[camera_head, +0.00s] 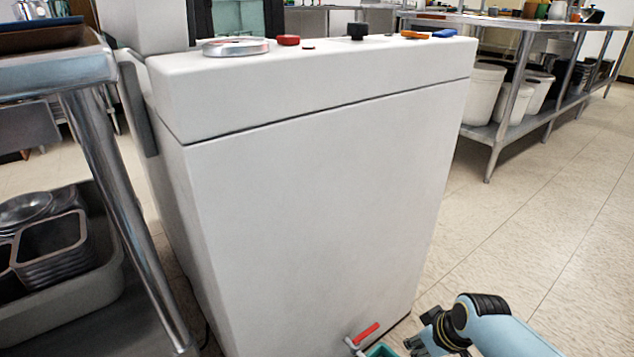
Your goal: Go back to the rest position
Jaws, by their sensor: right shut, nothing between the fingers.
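My right gripper (416,343) is low at the bottom right, on a light blue arm with black joints. Its fingers are small in view and partly cut off by the bottom edge. They are shut, and I see nothing held between them. The gripper is beside the lower right part of a large white cabinet (310,190). A red-handled tap (364,333) at the cabinet's foot is just left of the gripper. A green container (381,350) shows beneath the tap, mostly cut off. My left gripper is not in view.
The cabinet top carries a round metal lid (236,47), a red knob (288,40) and a black knob (356,31). A steel table leg (125,200) and a grey tub (80,305) of metal pans stand left. Open tiled floor (540,220) lies right, before a steel table (500,19).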

